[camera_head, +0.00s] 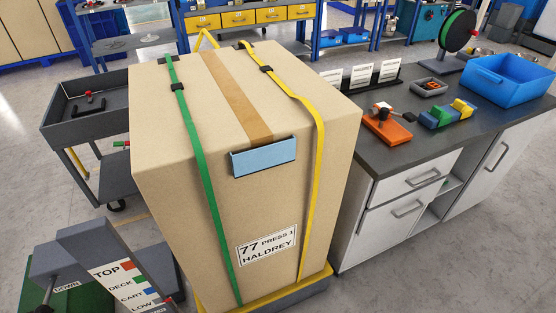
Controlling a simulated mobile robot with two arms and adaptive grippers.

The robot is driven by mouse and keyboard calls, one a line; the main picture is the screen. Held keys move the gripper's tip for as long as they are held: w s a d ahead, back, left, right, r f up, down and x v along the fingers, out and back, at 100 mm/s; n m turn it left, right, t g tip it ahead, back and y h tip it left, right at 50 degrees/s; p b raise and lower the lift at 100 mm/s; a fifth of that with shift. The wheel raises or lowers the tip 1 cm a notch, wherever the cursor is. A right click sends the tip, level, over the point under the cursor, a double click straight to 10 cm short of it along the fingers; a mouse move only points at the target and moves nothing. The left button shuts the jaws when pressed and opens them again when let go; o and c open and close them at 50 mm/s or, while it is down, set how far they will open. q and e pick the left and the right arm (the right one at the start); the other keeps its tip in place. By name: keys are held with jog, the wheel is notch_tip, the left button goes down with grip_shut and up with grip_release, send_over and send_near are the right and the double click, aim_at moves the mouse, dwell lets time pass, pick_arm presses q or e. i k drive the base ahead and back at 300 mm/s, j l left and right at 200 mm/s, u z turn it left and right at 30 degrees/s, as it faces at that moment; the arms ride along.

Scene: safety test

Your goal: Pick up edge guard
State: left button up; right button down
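A light blue angled piece with a dark top edge, which looks like the edge guard (264,157), sits over the front top edge of a large cardboard box (170,130). It lies between a green strap (203,170) on the left and a yellow strap (312,190) on the right, apart from both. Small black pieces sit on the straps on the box top (178,87); I cannot tell if they are buckles or guards. Neither of my grippers shows in the head view.
A grey workbench (400,160) on the right holds a blue bin (507,80), an orange clamp-like tool (387,125) and coloured blocks. A grey cart (65,135) stands left. A labelled panel (115,270) stands at front left. Grey floor shows at the lower right.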

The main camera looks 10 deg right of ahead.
aim_at(444, 117)
jog(key=z, duration=1.4)
jog(key=i+l, duration=0.85)
jog(key=u, duration=0.05)
